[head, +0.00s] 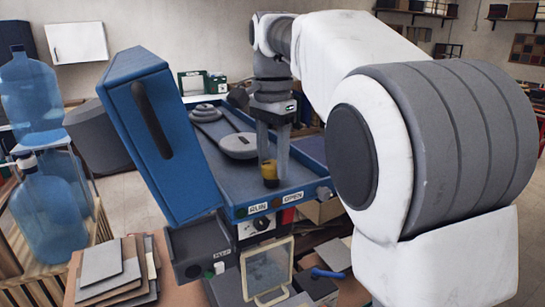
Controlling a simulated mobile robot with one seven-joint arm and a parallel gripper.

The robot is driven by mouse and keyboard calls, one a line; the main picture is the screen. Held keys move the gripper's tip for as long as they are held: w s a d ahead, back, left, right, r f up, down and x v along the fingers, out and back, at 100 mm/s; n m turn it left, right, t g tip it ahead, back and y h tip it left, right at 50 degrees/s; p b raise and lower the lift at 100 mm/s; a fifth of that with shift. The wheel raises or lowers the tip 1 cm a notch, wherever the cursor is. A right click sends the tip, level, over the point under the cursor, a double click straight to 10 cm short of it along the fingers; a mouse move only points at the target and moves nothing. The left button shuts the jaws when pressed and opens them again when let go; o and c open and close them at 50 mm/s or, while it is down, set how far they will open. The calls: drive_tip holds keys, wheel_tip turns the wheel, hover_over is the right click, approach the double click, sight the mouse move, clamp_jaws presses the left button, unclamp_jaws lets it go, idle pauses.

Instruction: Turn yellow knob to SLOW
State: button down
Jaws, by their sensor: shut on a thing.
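I see no SLOW label. Labels reading RUN (258,208) and OPEN (293,198) are on the front edge of the machine.
A tall blue cover (165,150) with a dark slot stands left of the knob. Grey round parts (238,146) lie on the machine's top. Blue water bottles (45,205) and stacked tiles (105,268) are at left. My arm fills the right side.

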drive_tip(key=n+p, duration=0.2)
drive_tip(key=n, duration=0.1)
drive_tip(key=shift+r, duration=0.2)
drive_tip(key=n+p, duration=0.2)
drive_tip(key=n, duration=0.1)
drive_tip(key=shift+n, duration=0.4)
drive_tip(key=n+p, duration=0.2)
drive_tip(key=n, duration=0.3)
drive_tip(key=shift+a+f+n, duration=0.1)
drive_tip(key=shift+f+n, duration=0.05)
drive_tip(key=shift+n, duration=0.25)
drive_tip(key=shift+c, duration=1.7)
unclamp_jaws()
